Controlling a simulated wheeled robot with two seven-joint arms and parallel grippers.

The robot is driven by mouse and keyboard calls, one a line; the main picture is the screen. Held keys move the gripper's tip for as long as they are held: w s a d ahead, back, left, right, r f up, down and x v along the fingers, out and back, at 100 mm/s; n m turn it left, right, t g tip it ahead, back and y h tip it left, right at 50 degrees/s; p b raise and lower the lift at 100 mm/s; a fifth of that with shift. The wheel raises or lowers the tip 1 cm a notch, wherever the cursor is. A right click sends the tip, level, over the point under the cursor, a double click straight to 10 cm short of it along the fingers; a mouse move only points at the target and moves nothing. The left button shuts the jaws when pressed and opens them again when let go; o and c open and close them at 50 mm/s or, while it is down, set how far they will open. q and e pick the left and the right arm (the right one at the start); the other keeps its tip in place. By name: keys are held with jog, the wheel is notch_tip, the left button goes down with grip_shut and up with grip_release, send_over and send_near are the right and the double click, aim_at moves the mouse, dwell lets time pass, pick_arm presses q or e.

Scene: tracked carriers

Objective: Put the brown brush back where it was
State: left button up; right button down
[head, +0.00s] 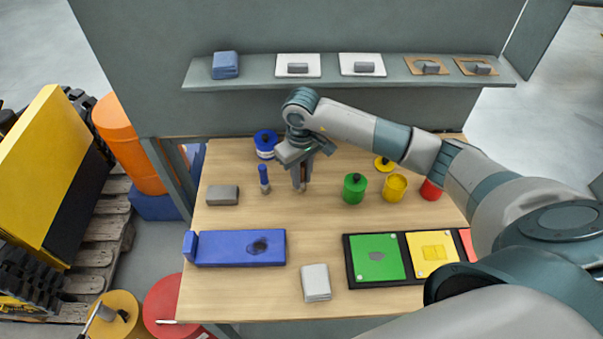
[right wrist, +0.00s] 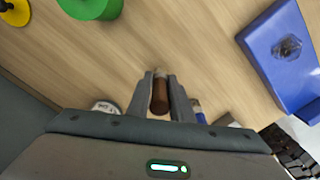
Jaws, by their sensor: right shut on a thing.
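My right gripper (head: 299,178) reaches over the back middle of the wooden table, pointing down. It is shut on the brown brush, whose brown handle (right wrist: 159,97) shows between the two fingers in the right wrist view. The brush's lighter tip is just beyond the handle there. In the head view the fingers hide most of the brush, and I cannot tell whether it touches the table. A blue brush (head: 264,176) stands upright just left of my right gripper. My left gripper is not in view.
Around are a blue-and-white pot (head: 265,143), a green pot (head: 354,189), a yellow pot (head: 395,188), a red pot (head: 431,190) and a grey block (head: 222,195). In front are a blue board (head: 222,248), a pale block (head: 316,282) and a black tray (head: 353,272). A shelf (head: 205,80) runs behind.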

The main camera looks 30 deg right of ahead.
jog(key=shift+f, duration=0.15)
jog(key=shift+f+b, duration=0.1)
jog(key=shift+b, duration=0.2)
jog(key=c, duration=1.6)
grip_release()
jog(key=shift+r+p, duration=0.25)
jog(key=shift+p, duration=0.05)
jog(key=shift+w+r, duration=0.1)
notch_tip(320, 180, up, 11)
jog(key=b, duration=0.5)
jog(key=shift+f, duration=0.2)
jog(key=shift+r, duration=0.55)
